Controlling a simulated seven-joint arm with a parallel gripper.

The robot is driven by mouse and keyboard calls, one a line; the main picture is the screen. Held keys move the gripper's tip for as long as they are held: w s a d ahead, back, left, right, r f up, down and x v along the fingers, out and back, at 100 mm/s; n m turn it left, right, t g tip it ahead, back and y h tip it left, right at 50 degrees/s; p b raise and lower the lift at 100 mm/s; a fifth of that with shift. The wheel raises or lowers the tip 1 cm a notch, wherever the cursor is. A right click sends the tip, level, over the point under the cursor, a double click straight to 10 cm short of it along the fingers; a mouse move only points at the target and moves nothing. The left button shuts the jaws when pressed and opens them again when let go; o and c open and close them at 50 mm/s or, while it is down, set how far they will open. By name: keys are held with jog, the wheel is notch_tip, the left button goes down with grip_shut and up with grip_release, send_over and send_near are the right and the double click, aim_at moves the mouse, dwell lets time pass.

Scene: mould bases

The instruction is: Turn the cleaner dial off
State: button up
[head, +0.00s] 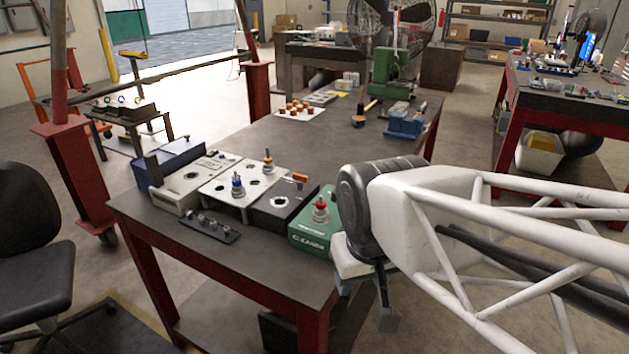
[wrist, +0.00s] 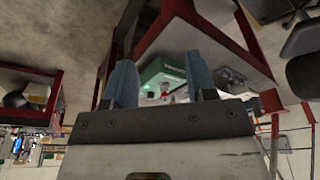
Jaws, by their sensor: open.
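The cleaner (head: 309,232) is a green box with lettering on its front, at the right front of the dark workbench. A red dial (head: 320,208) stands on its top. In the wrist view the green cleaner (wrist: 153,72) shows between my gripper's blue fingers, upside down, with a small red part (wrist: 165,87) that appears to be the dial. My gripper (wrist: 159,62) is open and empty. In the head view it hangs off the bench's front right corner, right of the cleaner and apart from the dial, partly hidden by my own arm.
Left of the cleaner stand a black box (head: 283,205), a white plate with knobs (head: 229,184), a pale box (head: 178,195) and a blue box (head: 173,160). A dark strip with small parts (head: 208,228) lies in front. The middle of the bench (head: 300,150) is mostly clear.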

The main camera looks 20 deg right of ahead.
jog(key=shift+o, duration=0.4)
jog(key=m+g, duration=0.3)
jog(key=m, duration=0.4)
send_over(337, 191)
jog(key=f, duration=0.5)
jog(key=shift+s+a, duration=0.15)
jog(key=shift+s, duration=0.25)
jog(key=shift+w+d+f, duration=0.2)
jog(key=shift+w, duration=0.25)
jog(key=shift+f, duration=3.9)
